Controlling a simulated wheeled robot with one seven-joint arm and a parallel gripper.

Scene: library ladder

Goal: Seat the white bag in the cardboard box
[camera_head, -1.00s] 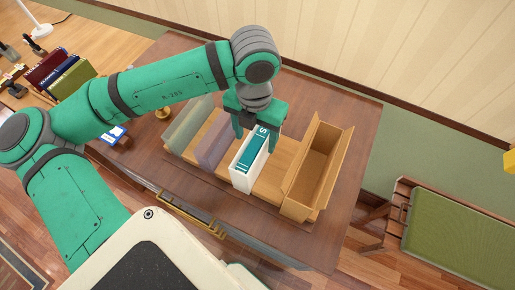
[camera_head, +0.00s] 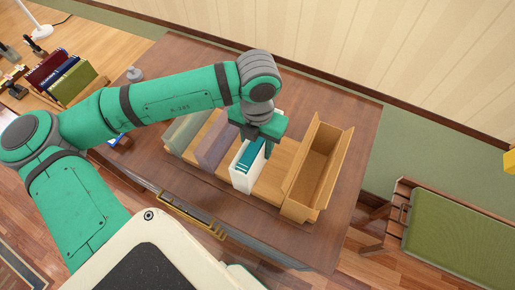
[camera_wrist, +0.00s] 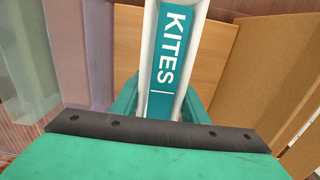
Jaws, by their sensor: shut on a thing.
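The white bag (camera_head: 241,178) is a boxy, upright white thing with a teal strip reading "KITES", which shows large in the wrist view (camera_wrist: 149,35). It stands among thin upright things on a tan board. My gripper (camera_head: 253,142) is over its top, with one finger on each side, shut on it; in the wrist view my gripper (camera_wrist: 159,105) straddles the white sides. The open cardboard box (camera_head: 343,152) stands just right of the bag, its long flaps raised and its visible inside empty. Part of its cardboard shows in the wrist view (camera_wrist: 268,75).
A mauve upright thing (camera_head: 214,142) stands left of the bag, with a grey-green one (camera_head: 186,128) beyond it. The tan board (camera_head: 270,183) shows between bag and box. Dark tabletop (camera_head: 352,115) is clear right of the box. A green-topped bench (camera_head: 455,235) stands at right.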

